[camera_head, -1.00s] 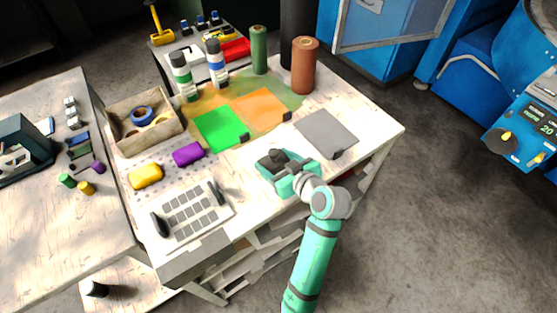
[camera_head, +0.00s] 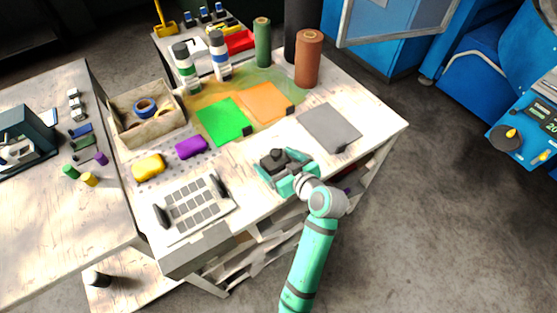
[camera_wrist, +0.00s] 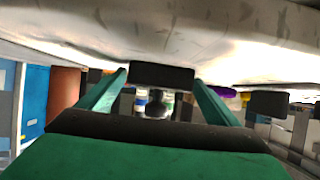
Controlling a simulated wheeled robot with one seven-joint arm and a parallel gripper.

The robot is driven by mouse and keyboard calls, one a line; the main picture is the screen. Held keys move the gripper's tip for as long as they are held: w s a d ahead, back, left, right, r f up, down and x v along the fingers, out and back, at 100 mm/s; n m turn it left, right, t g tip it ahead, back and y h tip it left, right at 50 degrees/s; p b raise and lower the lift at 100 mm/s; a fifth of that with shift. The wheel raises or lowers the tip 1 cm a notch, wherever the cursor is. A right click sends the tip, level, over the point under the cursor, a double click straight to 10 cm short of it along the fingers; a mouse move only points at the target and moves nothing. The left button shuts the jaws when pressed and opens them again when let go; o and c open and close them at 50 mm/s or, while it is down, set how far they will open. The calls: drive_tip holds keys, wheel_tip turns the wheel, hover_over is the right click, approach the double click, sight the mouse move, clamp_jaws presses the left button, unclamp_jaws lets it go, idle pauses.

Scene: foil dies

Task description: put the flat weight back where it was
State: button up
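The flat weight (camera_head: 273,158) is a dark, flat block with a small knob on top. It is at the fingertips of my teal gripper (camera_head: 284,167), over the near part of the light workbench (camera_head: 262,207). In the wrist view the dark plate (camera_wrist: 162,75) spans between the two finger tips (camera_wrist: 161,90), with the knob below it in that inverted picture. Whether the weight touches the bench or is slightly above it, I cannot tell. A grey sheet (camera_head: 328,126), an orange sheet (camera_head: 264,102) and a green sheet (camera_head: 223,121) lie beyond, each with a small dark block at a corner.
A wooden box (camera_head: 150,130) holds tape rolls. Bottles, a green roll (camera_head: 262,43) and a brown roll (camera_head: 308,60) stand at the back.

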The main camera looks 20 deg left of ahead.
drive_tip(key=shift+s+a, duration=0.15)
drive_tip(key=shift+a, duration=0.1)
drive_tip(key=v, duration=1.2)
drive_tip(key=shift+d+r, duration=0.15)
